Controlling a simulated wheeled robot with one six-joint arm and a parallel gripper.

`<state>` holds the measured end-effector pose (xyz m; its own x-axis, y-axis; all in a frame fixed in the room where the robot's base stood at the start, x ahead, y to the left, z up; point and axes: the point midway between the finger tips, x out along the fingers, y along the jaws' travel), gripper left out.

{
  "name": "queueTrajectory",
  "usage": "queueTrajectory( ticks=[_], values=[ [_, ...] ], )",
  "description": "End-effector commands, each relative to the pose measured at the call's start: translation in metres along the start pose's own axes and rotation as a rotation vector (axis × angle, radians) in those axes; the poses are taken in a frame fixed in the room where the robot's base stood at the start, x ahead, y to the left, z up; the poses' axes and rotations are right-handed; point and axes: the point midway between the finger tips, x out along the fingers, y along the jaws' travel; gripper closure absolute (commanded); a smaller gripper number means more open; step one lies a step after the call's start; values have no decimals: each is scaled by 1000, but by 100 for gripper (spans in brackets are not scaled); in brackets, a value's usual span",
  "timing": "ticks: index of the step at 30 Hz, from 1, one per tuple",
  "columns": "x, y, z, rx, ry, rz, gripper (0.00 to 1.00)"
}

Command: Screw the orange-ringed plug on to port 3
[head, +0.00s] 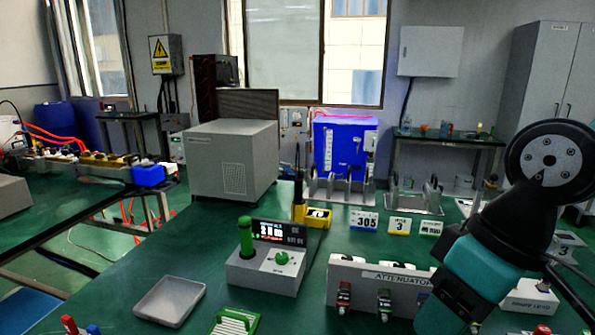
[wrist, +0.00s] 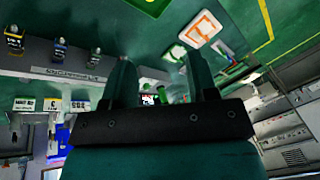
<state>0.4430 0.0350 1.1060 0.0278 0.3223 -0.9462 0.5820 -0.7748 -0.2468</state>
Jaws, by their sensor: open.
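The plug that looks orange-ringed (wrist: 14,42) is at the far left of the wrist view, on the front of the grey attenuator block (wrist: 75,75). Plugs with a blue ring (wrist: 59,50) and a green ring (wrist: 95,57) hang beside it. The attenuator block also shows in the head view (head: 350,272), where my arm covers its right end and the orange-ringed plug. My gripper (wrist: 160,78) is open, with nothing clearly between its fingers, and lies apart from the plugs. My gripper is not visible in the head view. I cannot make out a port marked 3.
A grey unit with a green cylinder (head: 246,238) and green knob stands left of the attenuator block. An empty grey tray (head: 170,300) and a green slotted rack (head: 235,322) lie in front. Number cards, one reading 3 (head: 399,226), stand behind. A large grey cabinet (head: 232,160) is at the back.

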Motion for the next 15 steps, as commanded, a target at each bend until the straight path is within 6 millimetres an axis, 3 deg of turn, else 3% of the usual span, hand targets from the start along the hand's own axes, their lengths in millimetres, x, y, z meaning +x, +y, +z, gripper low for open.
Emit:
queueTrajectory(
  ticks=[1,5,12,14,15],
  values=[
    [4,-13,13,-3,0,-16,47],
    [9,-30,29,1,0,-43,47],
    [11,-32,32,5,-1,-46,47],
    [10,-31,31,5,-1,-46,56],
    [10,-30,30,7,-1,-45,56]
  ],
)
